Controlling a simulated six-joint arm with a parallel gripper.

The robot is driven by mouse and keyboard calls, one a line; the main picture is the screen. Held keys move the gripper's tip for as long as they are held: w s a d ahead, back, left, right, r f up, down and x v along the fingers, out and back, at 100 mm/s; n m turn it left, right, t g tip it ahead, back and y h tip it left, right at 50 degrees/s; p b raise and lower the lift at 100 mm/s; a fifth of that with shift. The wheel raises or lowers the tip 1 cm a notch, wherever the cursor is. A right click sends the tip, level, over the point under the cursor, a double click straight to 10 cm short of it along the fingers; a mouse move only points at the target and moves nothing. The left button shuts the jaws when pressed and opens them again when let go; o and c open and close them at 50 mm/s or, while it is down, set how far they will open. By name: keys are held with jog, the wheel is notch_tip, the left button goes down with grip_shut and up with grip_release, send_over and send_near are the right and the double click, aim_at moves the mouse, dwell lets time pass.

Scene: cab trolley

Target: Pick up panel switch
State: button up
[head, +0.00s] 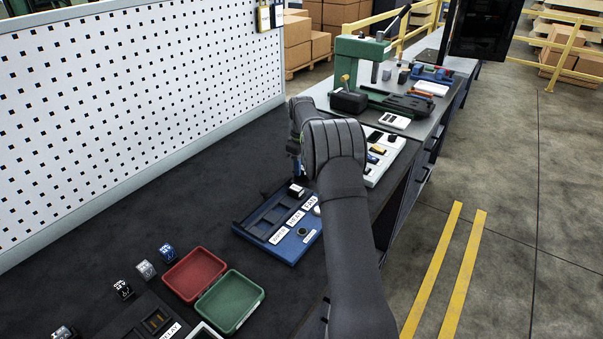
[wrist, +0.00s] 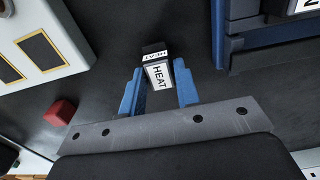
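A panel switch marked HEAT (wrist: 157,74), with a dark top and white faces, sits between the blue fingers of my gripper (wrist: 160,88) in the wrist view. The fingers flank it closely on both sides with no clear gap, so the gripper looks shut on it. Its far end reaches past the fingertips. In the head view my arm hides most of the gripper. A small black and white piece (head: 296,190) shows just below a blue finger there, at the corner of the blue tray; I cannot tell whether it is the same switch.
The blue tray (head: 243,232) has dark slots and white labels. It also shows in the wrist view (wrist: 240,43). A white panel (head: 373,178) lies beyond my arm. Red (head: 195,272) and green (head: 230,300) trays and several small switches (head: 146,269) are nearer. A pegboard borders the left.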

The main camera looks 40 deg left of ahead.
jog(key=c, duration=0.5)
jog(key=shift+r, duration=0.1)
jog(key=shift+r, duration=0.6)
notch_tip(320, 180, up, 3)
jog(key=shift+f, duration=0.15)
jog(key=shift+w+d+r, duration=0.35)
jog(key=shift+d+r, duration=1.1)
jog(key=shift+d, duration=0.45)
jog(key=shift+w+d+r, duration=0.4)
jog(key=shift+d+r, duration=1.1)
jog(key=shift+d, duration=0.45)
jog(key=shift+w+d+r, duration=0.35)
jog(key=shift+d+r, duration=1.1)
jog(key=shift+d, duration=0.45)
